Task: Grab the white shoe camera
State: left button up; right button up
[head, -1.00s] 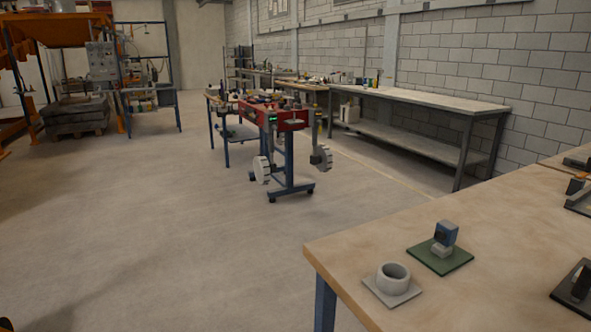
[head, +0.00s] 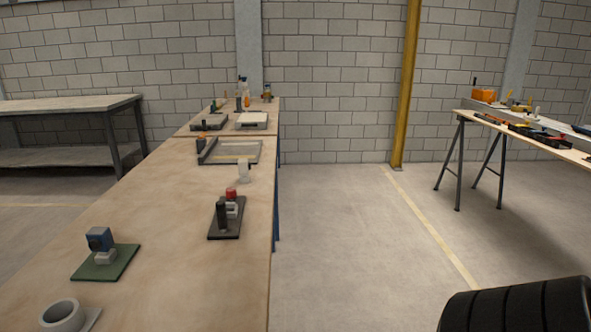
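On the long wooden bench, a small blue box-shaped camera (head: 100,238) with a dark round lens sits on a pale white-grey foot (head: 106,257). It stands on a green plate (head: 122,266) at the near left. Farther right, a black plate (head: 233,224) bears a dark upright piece (head: 221,214) and a white piece with a red top (head: 231,196). A small white upright piece (head: 243,171) stands just behind it. I cannot tell for sure which one is the white shoe camera. Neither of my grippers is in view.
A grey ring (head: 62,316) on a plate is at the bench's near-left corner. Trays (head: 205,158) and bottles (head: 241,90) are at its far end. A black ribbed round thing (head: 520,310) fills the lower right. Open floor (head: 345,230) lies right of the bench.

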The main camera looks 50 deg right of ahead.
aim_at(244, 166)
jog(key=z, duration=1.3)
jog(key=k, duration=1)
jog(key=z, duration=0.85)
jog(key=i, duration=4.7)
jog(key=u, duration=3.9)
